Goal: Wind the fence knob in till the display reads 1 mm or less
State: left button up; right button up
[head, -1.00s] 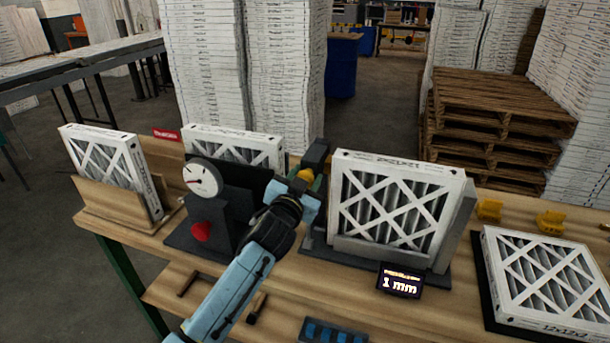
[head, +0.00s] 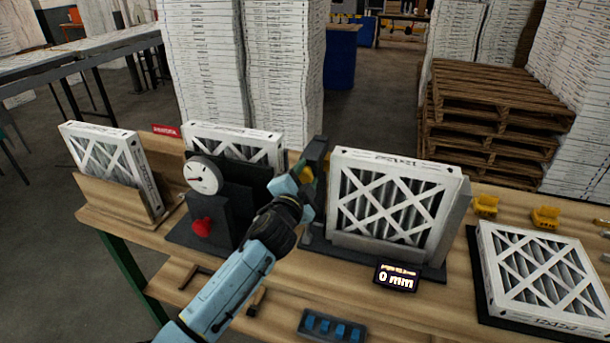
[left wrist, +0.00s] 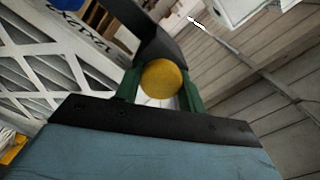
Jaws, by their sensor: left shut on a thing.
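The display (head: 397,278) at the bench's front reads 0 mm. The yellow fence knob (head: 306,175) is mostly hidden by my gripper in the head view; in the left wrist view the round yellow knob (left wrist: 163,79) sits between the green fingers. My left gripper (head: 300,177) is shut on the knob, at the left side of the dark fence post (head: 316,165). A white-framed filter (head: 390,208) stands upright in the fixture just right of the post. My right gripper is not in view.
A dial gauge (head: 203,175) with a red knob (head: 202,227) stands left of my arm. Another filter (head: 112,165) leans in a wooden rack. A filter (head: 545,275) lies flat at right, near yellow pieces (head: 546,217). A dark tray (head: 331,326) holds blue pieces.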

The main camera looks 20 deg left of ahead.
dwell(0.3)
pick_arm(q)
jog(key=o, duration=0.9)
jog(key=shift+o, duration=0.2)
jog(key=s+b, duration=0.1)
jog(key=s, duration=1.2)
jog(key=shift+s+a, duration=0.2)
jog(key=shift+a, duration=0.05)
